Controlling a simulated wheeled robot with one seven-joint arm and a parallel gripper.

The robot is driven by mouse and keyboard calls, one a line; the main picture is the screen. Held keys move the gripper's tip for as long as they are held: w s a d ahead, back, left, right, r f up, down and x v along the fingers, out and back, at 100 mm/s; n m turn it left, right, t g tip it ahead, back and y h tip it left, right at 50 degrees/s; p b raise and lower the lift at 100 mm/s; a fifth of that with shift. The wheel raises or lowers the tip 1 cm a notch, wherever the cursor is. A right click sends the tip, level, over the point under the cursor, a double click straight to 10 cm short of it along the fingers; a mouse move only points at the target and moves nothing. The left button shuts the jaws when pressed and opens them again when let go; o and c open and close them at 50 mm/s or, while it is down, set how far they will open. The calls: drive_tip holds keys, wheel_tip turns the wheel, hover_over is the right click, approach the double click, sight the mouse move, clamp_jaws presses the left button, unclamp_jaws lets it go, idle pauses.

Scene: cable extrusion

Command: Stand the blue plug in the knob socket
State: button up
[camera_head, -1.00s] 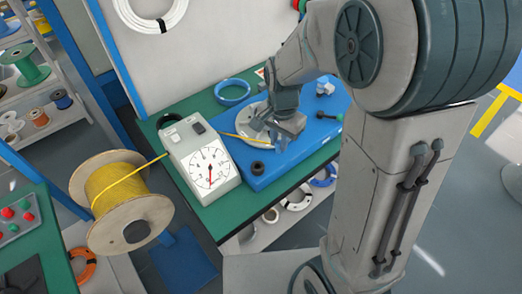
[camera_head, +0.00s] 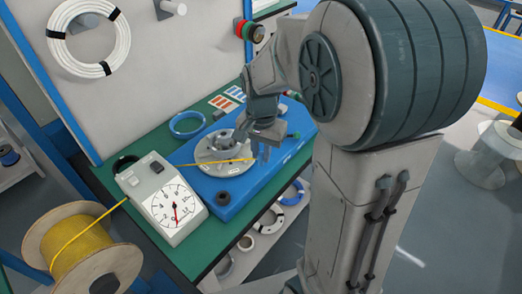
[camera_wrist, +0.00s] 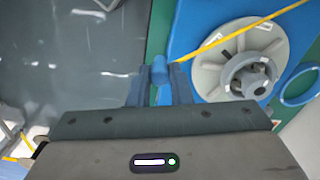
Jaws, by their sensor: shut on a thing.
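My gripper (camera_head: 264,151) is beside the right edge of the round grey disc (camera_head: 204,158), above the blue board (camera_head: 243,190). In the wrist view its fingers (camera_wrist: 160,85) are shut on a small blue piece, which looks like the blue plug (camera_wrist: 160,68). The plug is largely hidden in the head view. The yellow cable (camera_wrist: 236,34) crosses the disc and ends close to the plug; I cannot tell whether they are joined. A short black cylinder (camera_head: 223,198) stands near the board's front edge and may be the knob socket.
The grey gauge box (camera_head: 152,180) with a dial stands left of the board. The yellow cable spool (camera_head: 75,240) is at lower left. A blue ring (camera_head: 187,124) lies behind the disc. In the wrist view the hub (camera_wrist: 247,75) rises from the disc.

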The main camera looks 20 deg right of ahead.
drive_tip(key=shift+r+p, duration=0.4)
drive_tip(key=shift+r, duration=0.25)
drive_tip(key=w+a+p, duration=0.2)
drive_tip(key=w+a, duration=0.1)
drive_tip(key=w, duration=0.5)
drive_tip(key=w+a+p, duration=0.3)
drive_tip(key=w+a, duration=0.1)
drive_tip(key=w, duration=0.5)
drive_tip(key=shift+a, duration=0.15)
drive_tip(key=shift+f, duration=0.2)
drive_tip(key=shift+f+b, duration=1.1)
drive_tip(key=shift+f, duration=0.8)
drive_tip(key=shift+f, duration=0.4)
drive_tip(key=o, duration=0.8)
